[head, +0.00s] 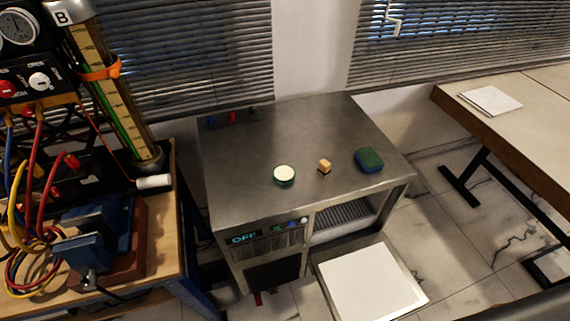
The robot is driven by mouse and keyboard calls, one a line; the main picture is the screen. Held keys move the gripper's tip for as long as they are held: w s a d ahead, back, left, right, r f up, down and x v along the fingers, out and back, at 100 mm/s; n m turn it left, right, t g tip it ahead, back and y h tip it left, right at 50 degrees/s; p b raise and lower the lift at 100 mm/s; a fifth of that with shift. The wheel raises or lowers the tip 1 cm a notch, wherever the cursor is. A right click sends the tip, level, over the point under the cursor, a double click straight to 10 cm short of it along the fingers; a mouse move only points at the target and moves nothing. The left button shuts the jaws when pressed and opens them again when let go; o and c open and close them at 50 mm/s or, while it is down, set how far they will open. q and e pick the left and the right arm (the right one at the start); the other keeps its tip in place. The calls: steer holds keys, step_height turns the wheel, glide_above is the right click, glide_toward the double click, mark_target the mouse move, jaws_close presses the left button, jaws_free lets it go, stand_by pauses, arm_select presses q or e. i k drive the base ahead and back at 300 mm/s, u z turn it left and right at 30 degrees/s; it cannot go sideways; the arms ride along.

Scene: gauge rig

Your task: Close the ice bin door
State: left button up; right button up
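The ice bin door (370,284) is at the front right of a steel ice machine (250,150). It is folded down and open, with its pale inner panel facing up. The bin opening (342,219) above it shows a dark ribbed interior. The lower edge of the door lies close to the picture's bottom. Neither of my grippers shows in the head view.
On the machine's top stand a round green-rimmed tin (284,176), a small wooden block (324,166) and a blue-green sponge (368,159). A cluttered workbench (160,240) stands left. A table (540,110) stands right, with tiled floor (440,225) between.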

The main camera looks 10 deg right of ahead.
mark_target(366, 278)
steer(key=z, duration=1.25)
steer(key=k, duration=1.75)
steer(key=u, duration=0.5)
